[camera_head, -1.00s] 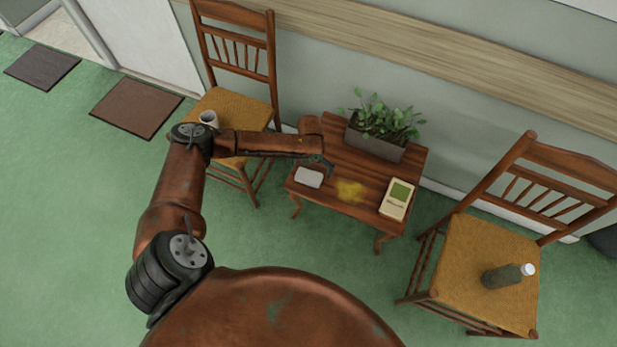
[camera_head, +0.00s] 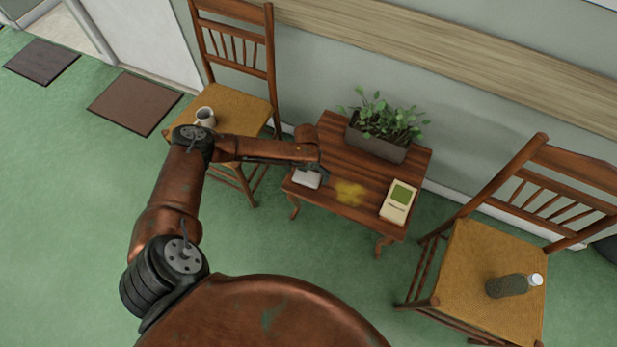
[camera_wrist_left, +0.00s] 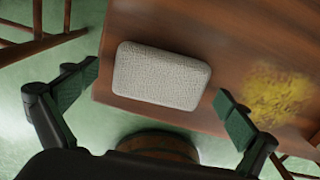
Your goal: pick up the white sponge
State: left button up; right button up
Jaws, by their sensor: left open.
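The white sponge (camera_head: 307,179) lies flat near the left front corner of the small wooden table (camera_head: 352,212). In the left wrist view the sponge (camera_wrist_left: 161,76) is a pale, rounded block near the table edge. My left gripper (camera_head: 322,172) is just above and beside the sponge, at the table's left end. In the left wrist view its two fingers (camera_wrist_left: 155,100) stand wide apart, one to each side of the sponge, with nothing between them in contact. My right gripper is not in view.
A yellow stain (camera_head: 349,193) lies right of the sponge, with a cream and green box (camera_head: 398,203) beyond it. A planter (camera_head: 377,145) stands at the back. Chairs flank the table, holding a mug (camera_head: 205,117) and a bottle (camera_head: 508,286).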

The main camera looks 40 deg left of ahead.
pick_arm(q)
jog(key=shift+f, duration=0.1)
jog(key=shift+c, duration=0.4)
jog(key=c, duration=1)
jog(key=shift+o, duration=0.2)
